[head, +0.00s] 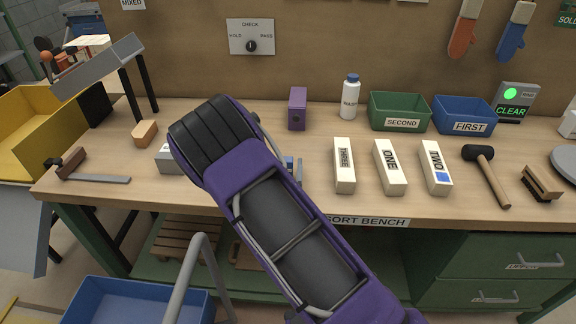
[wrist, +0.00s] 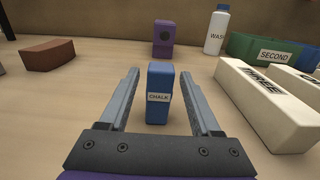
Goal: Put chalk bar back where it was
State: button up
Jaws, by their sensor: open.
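The chalk bar (wrist: 159,92) is a blue upright block with a white CHALK label, standing on the bench in the wrist view. My gripper (wrist: 160,74) is open, with one finger on each side of the bar. A gap shows between the bar and each finger, and the bar stands between them toward their tips. In the head view my purple arm covers most of this spot, with only a small bit of blue and grey showing past its right edge.
White bricks THREE (head: 344,165), ONE (head: 390,167) and TWO (head: 435,167) lie right of my arm; THREE is nearest my gripper. A purple block (head: 297,109), a wash bottle (head: 349,97), a green SECOND bin (head: 399,112) and a blue FIRST bin (head: 464,115) stand behind.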

jog(key=s, duration=1.2)
jog(key=shift+a, duration=0.25)
jog(key=shift+w, duration=0.1)
